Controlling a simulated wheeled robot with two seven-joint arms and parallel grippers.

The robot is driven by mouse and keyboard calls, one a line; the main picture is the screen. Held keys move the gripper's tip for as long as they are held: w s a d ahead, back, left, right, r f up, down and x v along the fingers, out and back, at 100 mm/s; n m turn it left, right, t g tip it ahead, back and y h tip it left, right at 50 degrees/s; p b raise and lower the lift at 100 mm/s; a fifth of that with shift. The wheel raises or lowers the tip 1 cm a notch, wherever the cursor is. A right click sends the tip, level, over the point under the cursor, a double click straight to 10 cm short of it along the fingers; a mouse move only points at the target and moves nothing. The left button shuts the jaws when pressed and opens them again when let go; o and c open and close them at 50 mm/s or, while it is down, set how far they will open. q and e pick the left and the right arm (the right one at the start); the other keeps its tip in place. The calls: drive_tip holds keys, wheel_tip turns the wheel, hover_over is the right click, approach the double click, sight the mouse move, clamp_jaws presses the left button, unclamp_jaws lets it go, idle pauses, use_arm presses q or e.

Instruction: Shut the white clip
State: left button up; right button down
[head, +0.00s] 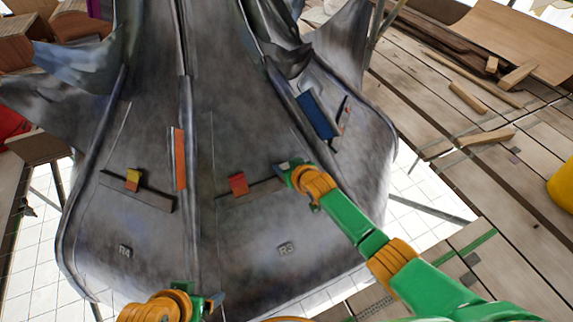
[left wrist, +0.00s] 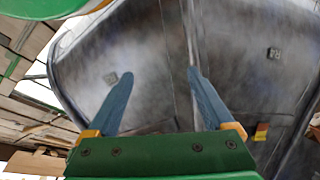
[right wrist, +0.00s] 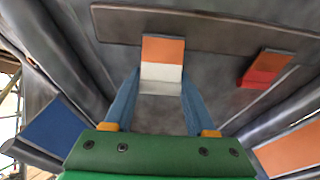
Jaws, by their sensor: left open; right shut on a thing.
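The white clip (right wrist: 162,72), with an orange upper part, sits at the dark bar (right wrist: 215,32) in the right wrist view. My right gripper (right wrist: 160,92) is shut on it, one finger at each side. In the head view my right gripper (head: 284,166) hides the clip at the bar's right end. I cannot tell whether the clip is fully shut. My left gripper (left wrist: 158,72) is open and empty, facing the lower part of the grey spire panel (left wrist: 150,50). In the head view it is at the bottom edge (head: 212,302).
A red clip (head: 238,183) sits on the same bar, left of my right gripper. A yellow-and-red clip (head: 133,180) is on the left bar. An orange strip (head: 179,158) and a blue plate (head: 317,115) are on the spire. Planks (head: 490,137) lie at the right.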

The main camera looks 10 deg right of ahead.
sight(287, 166)
drive_tip(key=shift+c, duration=1.1)
unclamp_jaws()
drive_tip(key=p+v, duration=0.3)
drive_tip(key=shift+s+r+p, duration=0.2)
drive_tip(key=shift+r+p, duration=0.15)
drive_tip(key=p+v, duration=0.2)
drive_tip(key=v, duration=0.1)
use_arm(q)
drive_tip(key=s+f, duration=0.1)
drive_tip(key=f, duration=0.5)
drive_tip(key=s+a+f+g, duration=0.1)
drive_tip(key=s+f, duration=0.1)
drive_tip(key=f, duration=0.5)
drive_tip(key=shift+s+g, duration=0.25)
drive_tip(key=shift+g, duration=0.05)
use_arm(e)
drive_tip(key=shift+s+d, duration=0.15)
drive_tip(key=shift+s, duration=0.05)
